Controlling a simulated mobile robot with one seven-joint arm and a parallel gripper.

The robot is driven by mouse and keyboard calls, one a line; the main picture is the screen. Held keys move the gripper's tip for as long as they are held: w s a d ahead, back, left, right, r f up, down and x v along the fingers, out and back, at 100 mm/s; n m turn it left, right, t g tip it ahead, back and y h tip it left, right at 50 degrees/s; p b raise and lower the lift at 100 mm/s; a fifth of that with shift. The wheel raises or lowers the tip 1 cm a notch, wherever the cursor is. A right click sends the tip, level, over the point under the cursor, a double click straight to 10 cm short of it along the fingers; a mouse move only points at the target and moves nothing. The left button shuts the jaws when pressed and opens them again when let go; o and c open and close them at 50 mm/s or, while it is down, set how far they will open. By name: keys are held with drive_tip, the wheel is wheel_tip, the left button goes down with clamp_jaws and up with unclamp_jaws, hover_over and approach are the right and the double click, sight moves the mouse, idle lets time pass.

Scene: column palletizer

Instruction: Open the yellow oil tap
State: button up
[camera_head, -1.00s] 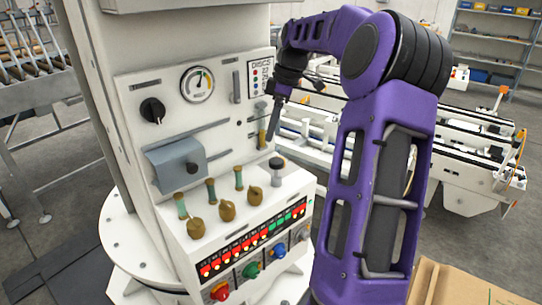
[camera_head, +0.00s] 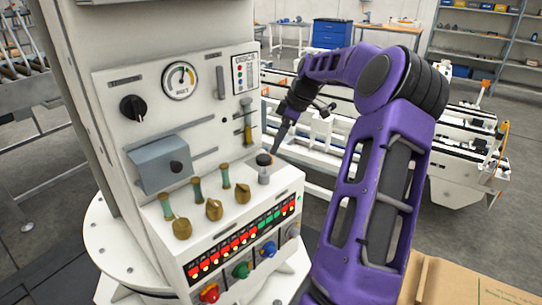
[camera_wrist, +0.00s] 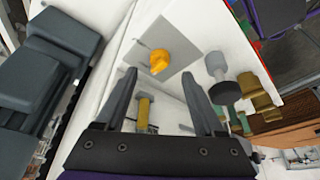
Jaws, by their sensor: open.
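A yellow-orange tap knob (camera_wrist: 161,62) sits on a grey plate (camera_wrist: 178,47) on a white surface in the wrist view. I cannot make this knob out in the head view. My gripper (camera_wrist: 158,76) is open and empty, its two dark fingers pointing towards the knob, which appears between and slightly beyond the fingertips. I cannot tell the exact gap. In the head view my gripper (camera_head: 279,146) hangs point-down at the right edge of the white control panel (camera_head: 205,130), beside a dark-capped knob (camera_head: 264,168).
A yellow-filled tube (camera_head: 247,132) is on the panel and also shows between my fingers (camera_wrist: 145,112). Brass taps (camera_head: 214,209) stand on the ledge. Red (camera_head: 210,292), green (camera_head: 241,269) and blue (camera_head: 268,249) knobs line its front. A cardboard box (camera_head: 460,283) is at lower right.

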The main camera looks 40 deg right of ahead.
drive_tip(key=x, duration=0.5)
drive_tip(key=shift+f, duration=0.15)
clamp_jaws()
